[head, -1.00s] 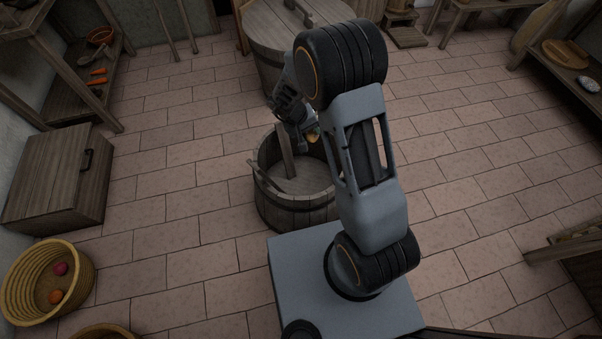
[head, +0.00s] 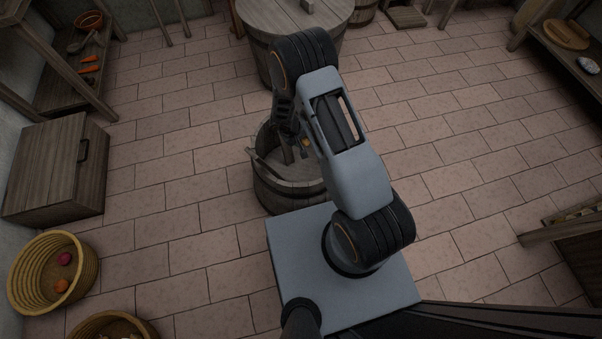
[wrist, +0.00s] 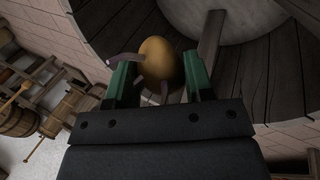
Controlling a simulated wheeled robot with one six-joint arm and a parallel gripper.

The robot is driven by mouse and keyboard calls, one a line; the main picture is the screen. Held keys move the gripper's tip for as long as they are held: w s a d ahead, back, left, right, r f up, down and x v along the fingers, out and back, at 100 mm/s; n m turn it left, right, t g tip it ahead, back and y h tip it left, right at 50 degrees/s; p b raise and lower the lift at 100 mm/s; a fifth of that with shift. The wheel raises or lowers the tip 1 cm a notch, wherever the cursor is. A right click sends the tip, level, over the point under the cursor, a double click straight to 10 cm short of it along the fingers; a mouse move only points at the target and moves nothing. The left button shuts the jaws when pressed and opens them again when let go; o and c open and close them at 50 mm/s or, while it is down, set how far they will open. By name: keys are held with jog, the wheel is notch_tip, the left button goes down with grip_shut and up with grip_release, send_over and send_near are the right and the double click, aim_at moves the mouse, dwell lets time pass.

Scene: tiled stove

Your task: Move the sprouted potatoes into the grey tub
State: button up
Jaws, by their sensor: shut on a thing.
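My gripper (wrist: 160,85) is shut on a sprouted potato (wrist: 162,62), which is yellow-brown with purplish sprouts. The potato is between the green fingers in the wrist view. In the head view a small orange-brown bit of it (head: 305,143) shows beside my arm, over the tub in the picture. The greyish wooden tub (head: 287,193) stands on the floor just beyond my base, partly hidden by my arm. A wooden stick leans in it. The wrist view shows staves and a stick behind the potato. I cannot tell the potato's height above the tub.
A yellow basket (head: 28,292) with a red and an orange item stands at the lower left. A second basket (head: 85,325) is cut off at the bottom edge. A wooden chest (head: 45,180) is at the left. A large lidded barrel (head: 300,40) stands behind the tub.

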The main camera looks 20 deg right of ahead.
jog(key=shift+f+b, duration=1.3)
jog(key=shift+b, duration=0.35)
jog(key=o, duration=1)
jog(key=shift+o, duration=0.2)
jog(key=p+v, duration=0.7)
jog(key=v, duration=0.6)
jog(key=shift+a+r+p, duration=0.2)
jog(key=shift+r+p, duration=0.1)
jog(key=shift+r, duration=0.05)
jog(key=shift+s, duration=0.1)
